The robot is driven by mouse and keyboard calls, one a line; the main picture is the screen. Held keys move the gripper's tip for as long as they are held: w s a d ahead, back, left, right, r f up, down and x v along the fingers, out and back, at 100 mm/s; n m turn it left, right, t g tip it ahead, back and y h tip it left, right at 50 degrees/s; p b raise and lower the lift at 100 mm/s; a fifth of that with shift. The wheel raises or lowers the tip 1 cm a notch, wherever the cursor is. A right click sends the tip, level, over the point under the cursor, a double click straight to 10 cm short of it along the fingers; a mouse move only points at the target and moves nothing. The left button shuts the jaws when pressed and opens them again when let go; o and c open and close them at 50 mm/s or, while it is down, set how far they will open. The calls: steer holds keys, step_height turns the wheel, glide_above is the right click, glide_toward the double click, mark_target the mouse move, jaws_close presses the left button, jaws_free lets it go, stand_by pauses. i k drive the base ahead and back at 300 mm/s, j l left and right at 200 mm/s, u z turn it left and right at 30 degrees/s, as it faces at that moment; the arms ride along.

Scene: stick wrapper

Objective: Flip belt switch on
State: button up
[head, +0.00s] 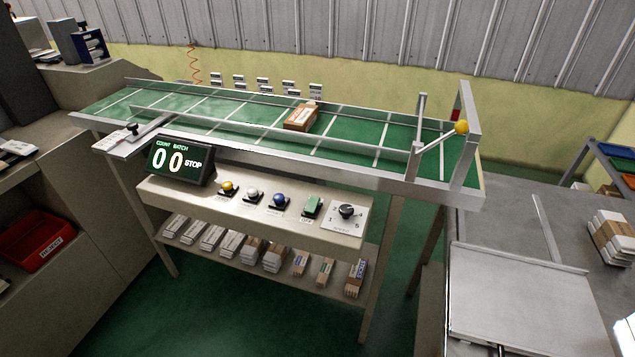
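The belt (185,103) is a long green conveyor with white cross lines and metal rails, running across the middle of the head view. A brown box (301,117) sits on it. Below its front edge is a control shelf (190,190). On the shelf, a green rocker switch (312,206) has a label at its foot that seems to read OFF. The display (180,161) reads COUNT 0, BATCH 0 and STOP. My gripper is not in view.
Yellow (227,187), white (252,193) and blue (278,199) buttons stand left of the switch, a speed dial (346,212) right of it. A lever with a yellow knob (461,127) is at the belt's right end. A metal table (520,290) stands at right.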

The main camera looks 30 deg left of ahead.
mark_target(311, 206)
steer(key=i+j+u, duration=0.1)
steer(key=u, duration=0.35)
steer(key=i+u, duration=0.25)
steer(key=u, duration=0.9)
